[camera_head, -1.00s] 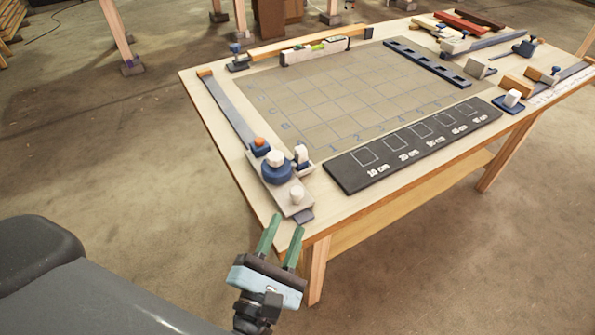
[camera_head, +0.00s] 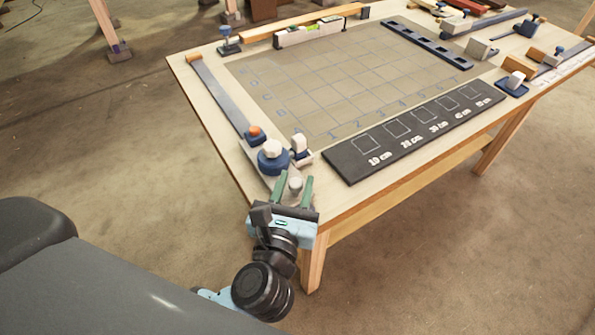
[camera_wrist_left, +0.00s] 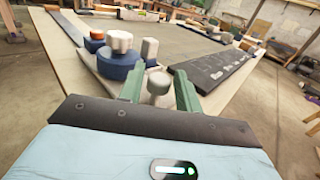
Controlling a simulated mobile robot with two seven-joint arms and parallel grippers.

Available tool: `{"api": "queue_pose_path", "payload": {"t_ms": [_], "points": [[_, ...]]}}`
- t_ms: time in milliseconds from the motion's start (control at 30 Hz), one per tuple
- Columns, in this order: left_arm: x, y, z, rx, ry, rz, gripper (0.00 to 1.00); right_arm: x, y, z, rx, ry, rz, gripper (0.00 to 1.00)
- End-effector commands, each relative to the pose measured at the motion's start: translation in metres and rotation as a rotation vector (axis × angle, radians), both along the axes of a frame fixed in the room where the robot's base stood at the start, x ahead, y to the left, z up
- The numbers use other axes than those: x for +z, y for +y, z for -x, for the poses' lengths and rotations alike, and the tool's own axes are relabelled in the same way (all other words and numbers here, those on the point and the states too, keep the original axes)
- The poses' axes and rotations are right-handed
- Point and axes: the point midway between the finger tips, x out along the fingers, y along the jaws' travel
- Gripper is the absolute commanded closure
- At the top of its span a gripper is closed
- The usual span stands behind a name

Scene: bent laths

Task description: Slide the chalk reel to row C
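What looks like the chalk reel (camera_head: 271,161), a round blue body with a white cap, sits at the near end of a grey rail (camera_head: 222,95) along the table's left edge. It also shows in the left wrist view (camera_wrist_left: 118,65). A pale knob (camera_wrist_left: 158,84) stands nearer, on the same plate. My left gripper (camera_head: 294,186) is open, with its green fingers on either side of this knob; gaps show beside it. Row letters (camera_head: 262,98) run faintly along the left of the grid mat (camera_head: 340,85); which is C is hard to read. My right gripper is out of view.
An orange-topped blue piece (camera_head: 255,134) sits on the rail just beyond the reel. A small white-topped block (camera_head: 300,150) stands right of it. A black board with length labels (camera_head: 415,135) lies along the front. A spirit level (camera_head: 310,31) stands at the back. The mat is mostly bare.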

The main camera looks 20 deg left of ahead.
Motion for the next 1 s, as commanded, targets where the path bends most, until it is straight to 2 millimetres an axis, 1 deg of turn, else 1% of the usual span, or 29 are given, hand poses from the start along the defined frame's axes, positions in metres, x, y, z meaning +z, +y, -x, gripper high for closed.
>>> {"api": "queue_pose_path", "payload": {"t_ms": [33, 200, 333, 567, 800, 833, 1000], "points": [[0.002, 0.001, -0.008, 0.0, -0.004, -0.002, 0.66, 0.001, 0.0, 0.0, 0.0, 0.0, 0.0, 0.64], [0.0, 0.003, -0.023, -0.001, -0.002, -0.003, 0.66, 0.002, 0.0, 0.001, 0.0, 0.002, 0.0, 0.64], [0.0, 0.003, -0.027, -0.001, 0.0, -0.001, 0.66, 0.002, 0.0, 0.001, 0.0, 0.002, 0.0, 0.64], [0.0, 0.003, -0.027, -0.001, 0.0, -0.001, 0.66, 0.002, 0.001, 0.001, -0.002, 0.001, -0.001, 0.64], [0.0, 0.003, -0.027, 0.0, 0.0, -0.001, 0.98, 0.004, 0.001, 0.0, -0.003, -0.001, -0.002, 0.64], [0.0, 0.003, -0.027, 0.0, 0.0, -0.001, 1.0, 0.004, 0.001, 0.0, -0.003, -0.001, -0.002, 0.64], [0.0, 0.003, -0.027, 0.0, 0.0, -0.002, 1.0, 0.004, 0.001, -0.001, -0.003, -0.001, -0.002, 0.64]]}}
